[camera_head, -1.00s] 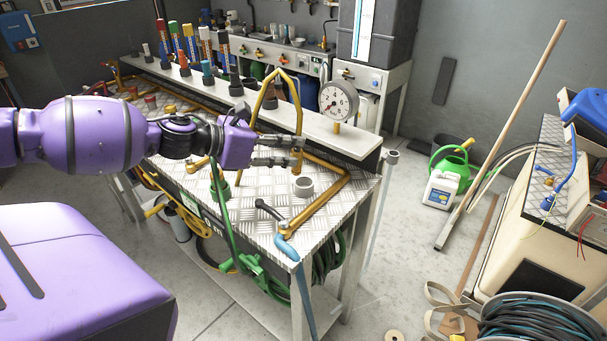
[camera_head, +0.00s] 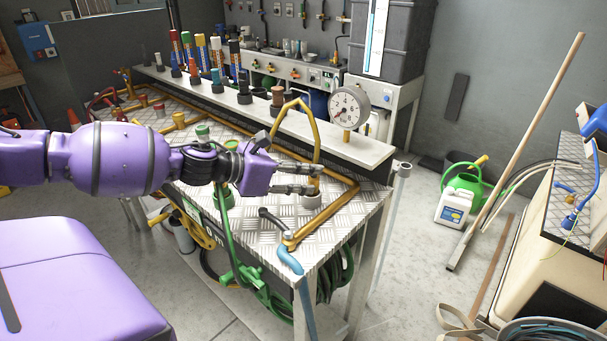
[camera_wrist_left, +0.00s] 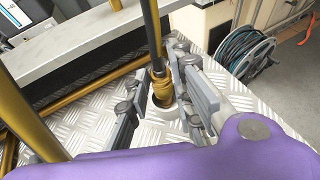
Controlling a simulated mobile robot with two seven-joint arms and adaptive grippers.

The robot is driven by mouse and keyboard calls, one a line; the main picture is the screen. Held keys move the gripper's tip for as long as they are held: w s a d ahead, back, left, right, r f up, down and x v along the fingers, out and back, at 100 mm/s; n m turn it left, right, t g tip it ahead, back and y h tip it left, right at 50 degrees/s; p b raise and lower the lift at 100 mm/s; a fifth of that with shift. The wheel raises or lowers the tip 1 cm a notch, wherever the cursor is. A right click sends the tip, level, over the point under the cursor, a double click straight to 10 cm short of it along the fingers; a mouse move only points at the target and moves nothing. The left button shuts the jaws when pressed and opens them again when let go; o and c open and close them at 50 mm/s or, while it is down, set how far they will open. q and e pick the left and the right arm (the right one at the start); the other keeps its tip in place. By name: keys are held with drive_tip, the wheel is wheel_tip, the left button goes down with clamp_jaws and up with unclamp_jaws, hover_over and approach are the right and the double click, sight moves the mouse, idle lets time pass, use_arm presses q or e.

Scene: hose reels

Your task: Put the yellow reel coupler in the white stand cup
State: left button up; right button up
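The yellow reel coupler (camera_head: 314,186) is the downward end of a bent yellow hose on the metal bench top. My left gripper (camera_head: 296,180) reaches in from the left at coupler height. In the wrist view its fingers (camera_wrist_left: 160,95) are apart on either side of the coupler, with gaps visible. My right gripper is not in view.
A pressure gauge (camera_head: 349,108) stands on the raised shelf behind. A black-handled valve on a yellow pipe (camera_head: 290,237) lies in front of the cup. A green hose (camera_head: 225,235) hangs over the front edge. Bare bench lies right of the cup.

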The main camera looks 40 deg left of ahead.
use_arm(q)
drive_tip(key=shift+o, duration=1.4)
drive_tip(key=shift+r, duration=0.1)
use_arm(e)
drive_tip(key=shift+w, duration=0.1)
